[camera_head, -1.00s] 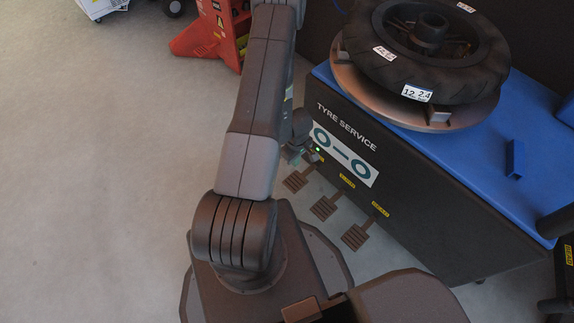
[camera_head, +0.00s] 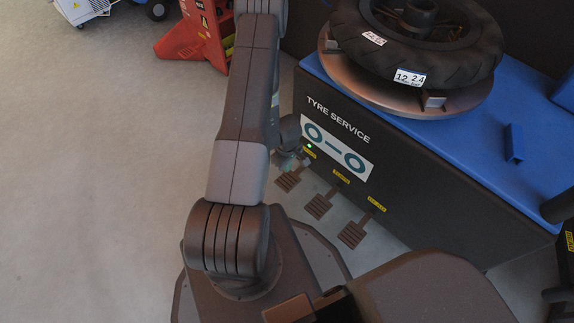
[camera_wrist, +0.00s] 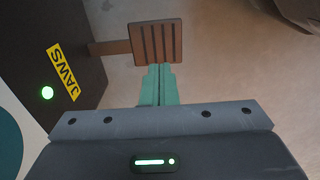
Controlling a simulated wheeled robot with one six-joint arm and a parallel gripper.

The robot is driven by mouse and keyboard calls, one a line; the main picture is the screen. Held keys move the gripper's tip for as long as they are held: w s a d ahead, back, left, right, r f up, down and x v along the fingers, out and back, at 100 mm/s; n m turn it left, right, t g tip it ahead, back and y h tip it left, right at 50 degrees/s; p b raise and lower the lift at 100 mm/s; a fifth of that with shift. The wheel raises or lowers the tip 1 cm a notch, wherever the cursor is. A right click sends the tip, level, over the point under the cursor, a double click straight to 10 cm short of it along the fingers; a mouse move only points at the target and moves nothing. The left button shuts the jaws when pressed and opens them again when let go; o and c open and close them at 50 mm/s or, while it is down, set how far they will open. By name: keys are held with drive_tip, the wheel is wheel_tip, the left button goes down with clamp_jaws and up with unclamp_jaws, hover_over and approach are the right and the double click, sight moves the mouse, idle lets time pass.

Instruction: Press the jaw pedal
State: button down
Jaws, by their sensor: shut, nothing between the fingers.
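The jaw pedal (camera_wrist: 157,43) is a brown ribbed plate on a short arm from the dark machine side in the wrist view. A yellow "JAWS" label (camera_wrist: 63,72) and a lit green light (camera_wrist: 47,93) are beside it. My gripper (camera_wrist: 160,70) has its green fingers shut and empty, with the tips at the pedal's near edge. I cannot tell whether they touch it. In the head view the jaw pedal (camera_head: 289,181) is the leftmost of three pedals, and my gripper (camera_head: 296,163) is partly hidden by my arm just above it.
Two more pedals, a middle one (camera_head: 319,205) and a right one (camera_head: 352,234), stick out from the tyre machine (camera_head: 420,190). A tyre (camera_head: 425,50) lies on its turntable. A red machine (camera_head: 200,35) stands farther back. The floor at left is clear.

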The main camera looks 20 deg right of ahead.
sight(287, 181)
wheel_tip(287, 181, down, 8)
drive_tip(key=b, duration=0.5)
drive_tip(key=shift+f+b, duration=0.25)
drive_tip(key=shift+b, duration=0.05)
drive_tip(key=shift+d+r+p, duration=0.1)
drive_tip(key=shift+r+p, duration=0.05)
drive_tip(key=shift+p, duration=0.5)
